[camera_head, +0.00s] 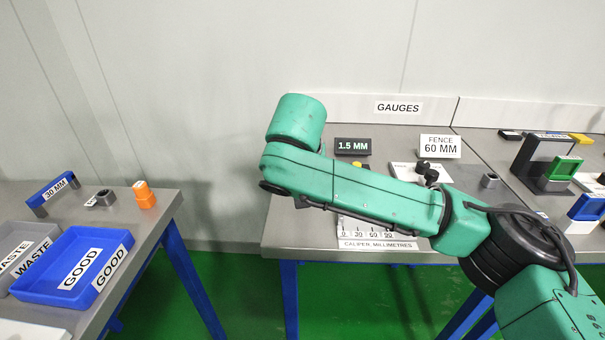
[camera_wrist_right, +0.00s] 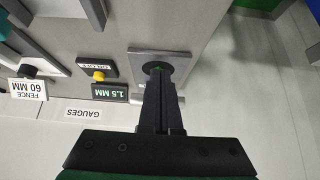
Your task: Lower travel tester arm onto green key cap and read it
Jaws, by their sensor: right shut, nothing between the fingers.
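The display (camera_head: 353,146) reads 1.5 MM. It also shows in the right wrist view (camera_wrist_right: 118,93), beside a yellow button (camera_wrist_right: 99,75). My right gripper (camera_wrist_right: 158,80) is shut and empty, with its fingers pointing at a grey plate (camera_wrist_right: 187,58) bearing a dark round part (camera_wrist_right: 165,63). I cannot tell whether the fingertips touch that part. My right arm hides the gripper and this plate in the head view. No green key cap can be made out under the fingers, and the tester arm cannot be clearly told from them. My left gripper is not in view.
A FENCE 60 MM sign (camera_head: 440,146) and a caliper scale (camera_head: 362,232) are on the gauge table. A dark stand with a green block (camera_head: 564,168) is at right. A blue GOOD tray (camera_head: 50,286) and an orange part (camera_head: 144,196) are on the left table. Green floor separates the tables.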

